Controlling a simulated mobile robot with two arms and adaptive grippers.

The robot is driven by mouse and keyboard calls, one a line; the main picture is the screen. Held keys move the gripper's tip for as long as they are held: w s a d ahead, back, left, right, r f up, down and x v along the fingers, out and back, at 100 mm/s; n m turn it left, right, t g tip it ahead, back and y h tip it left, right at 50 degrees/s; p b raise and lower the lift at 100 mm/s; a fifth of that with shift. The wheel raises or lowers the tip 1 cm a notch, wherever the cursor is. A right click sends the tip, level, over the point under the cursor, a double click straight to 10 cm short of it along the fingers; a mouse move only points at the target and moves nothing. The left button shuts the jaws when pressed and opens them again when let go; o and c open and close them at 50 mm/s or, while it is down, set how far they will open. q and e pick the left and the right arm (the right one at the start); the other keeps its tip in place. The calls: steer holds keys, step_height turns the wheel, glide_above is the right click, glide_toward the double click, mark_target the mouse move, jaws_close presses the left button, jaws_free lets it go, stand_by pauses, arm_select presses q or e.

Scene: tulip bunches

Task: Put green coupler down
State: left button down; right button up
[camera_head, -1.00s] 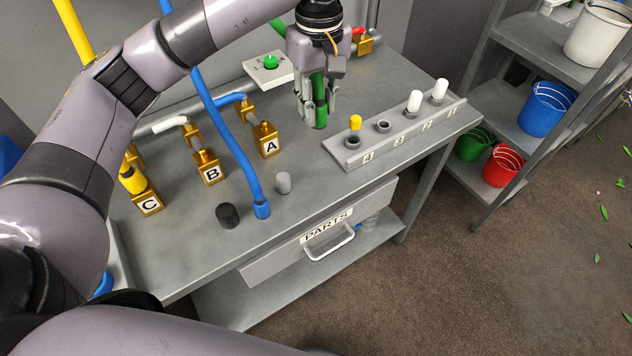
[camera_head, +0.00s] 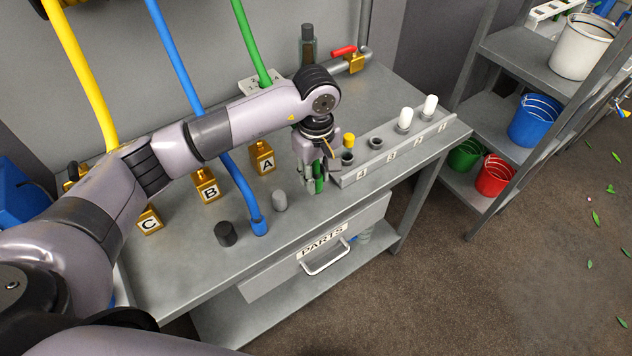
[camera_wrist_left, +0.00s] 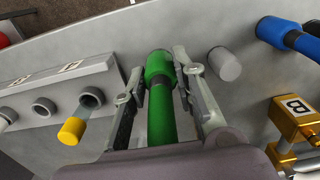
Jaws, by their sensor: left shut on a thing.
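The green coupler (camera_head: 319,186) is at the end of a green hose (camera_head: 252,42), between the fingers of my left gripper (camera_head: 314,187). The wrist view shows the gripper (camera_wrist_left: 158,76) shut around the coupler (camera_wrist_left: 159,64), a finger on each side. It hangs at the left end of the numbered rack (camera_head: 400,153), over or on the grey table (camera_head: 190,258) near its front edge. I cannot tell whether the coupler touches the table. My right gripper is not in view.
A grey cylinder (camera_head: 279,201), a blue coupler (camera_head: 259,227) and a black cylinder (camera_head: 225,234) stand left of the gripper. Brass valves A (camera_head: 263,158), B (camera_head: 206,186) and C (camera_head: 149,220) are behind. The rack carries a yellow plug (camera_head: 349,140) and two white ones.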

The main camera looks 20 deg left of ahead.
mark_target(316, 171)
arm_select(q)
step_height(316, 171, down, 4)
steer(key=shift+r+p, duration=0.25)
steer(key=shift+p, duration=0.15)
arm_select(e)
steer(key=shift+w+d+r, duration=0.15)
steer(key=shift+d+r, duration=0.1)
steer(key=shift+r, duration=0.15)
arm_select(q)
steer(key=shift+f, duration=0.1)
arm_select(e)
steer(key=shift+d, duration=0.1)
arm_select(q)
steer(key=shift+f, duration=0.15)
steer(key=c, duration=1.3)
jaws_free()
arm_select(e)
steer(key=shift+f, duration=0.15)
arm_select(q)
steer(key=shift+r, duration=0.35)
step_height(316, 171, up, 12)
steer(key=b, duration=0.3)
steer(key=shift+f+b, duration=0.15)
steer(key=shift+b, duration=0.15)
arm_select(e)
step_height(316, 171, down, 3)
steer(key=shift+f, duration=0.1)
